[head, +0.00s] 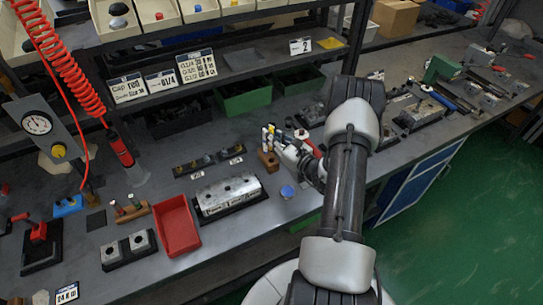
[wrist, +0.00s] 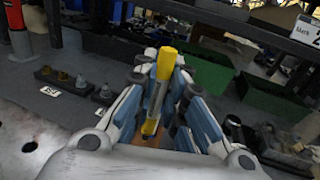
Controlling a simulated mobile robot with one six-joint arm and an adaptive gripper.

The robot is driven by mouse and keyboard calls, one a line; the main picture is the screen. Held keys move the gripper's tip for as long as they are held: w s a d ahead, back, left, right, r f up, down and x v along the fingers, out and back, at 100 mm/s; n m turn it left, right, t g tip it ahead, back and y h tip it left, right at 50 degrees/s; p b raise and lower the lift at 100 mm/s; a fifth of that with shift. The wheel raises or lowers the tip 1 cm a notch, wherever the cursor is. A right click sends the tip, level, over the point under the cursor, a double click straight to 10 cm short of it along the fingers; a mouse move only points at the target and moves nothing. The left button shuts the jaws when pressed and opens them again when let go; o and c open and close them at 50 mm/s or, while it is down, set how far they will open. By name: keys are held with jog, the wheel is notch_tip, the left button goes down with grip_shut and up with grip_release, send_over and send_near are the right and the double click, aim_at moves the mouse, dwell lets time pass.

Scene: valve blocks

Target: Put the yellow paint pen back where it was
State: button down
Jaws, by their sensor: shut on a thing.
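The yellow paint pen (wrist: 166,62) stands roughly upright between the fingers of my gripper (wrist: 165,88) in the wrist view, its yellow end uppermost. The fingers are shut on it. In the head view my gripper (head: 272,138) is above and beside a small wooden block (head: 268,159) on the bench. The pen shows there only as a small yellow spot (head: 271,128). Some wood shows below the pen in the wrist view (wrist: 150,136). The fingers hide the pen's lower end, so I cannot tell whether it is in the block.
A steel valve block (head: 228,196), a blue cap (head: 287,192) and a red tray (head: 177,227) are in front and to the left. A strip of fittings (head: 195,166) is left of the wooden block. Green bins (head: 245,99) stand behind, under a shelf.

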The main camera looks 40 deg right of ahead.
notch_tip(320, 180, down, 8)
jog(key=shift+f+b, duration=0.1)
jog(key=shift+b, duration=0.85)
jog(key=shift+f, duration=0.25)
jog(key=c, duration=1.7)
grip_release()
jog(key=shift+o, duration=0.2)
jog(key=shift+r, duration=0.15)
